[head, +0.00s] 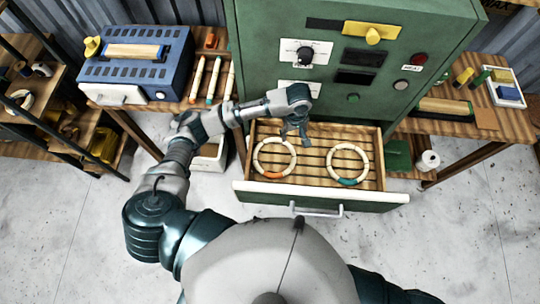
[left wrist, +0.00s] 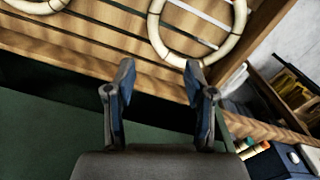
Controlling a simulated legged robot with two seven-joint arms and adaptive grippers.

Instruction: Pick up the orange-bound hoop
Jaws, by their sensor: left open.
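The orange-bound hoop (head: 272,176) is a pale rattan ring with an orange wrap at its near side. It lies flat on the slatted floor at the left of the open drawer (head: 312,192). In the left wrist view the nearer pale ring (left wrist: 156,35) seems to be this hoop; its orange wrap does not show there. My left gripper (head: 296,136) is over the back of the drawer, just beyond and right of the hoop. It also shows in the left wrist view (left wrist: 160,76), fingers apart and nothing between them. My right gripper is not in view.
A teal-bound hoop (head: 347,181) lies in the drawer to the right. The green cabinet (head: 340,80) rises behind the drawer. A blue machine (head: 137,65) and several rods (head: 213,80) are on the left bench. The drawer's front area is clear.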

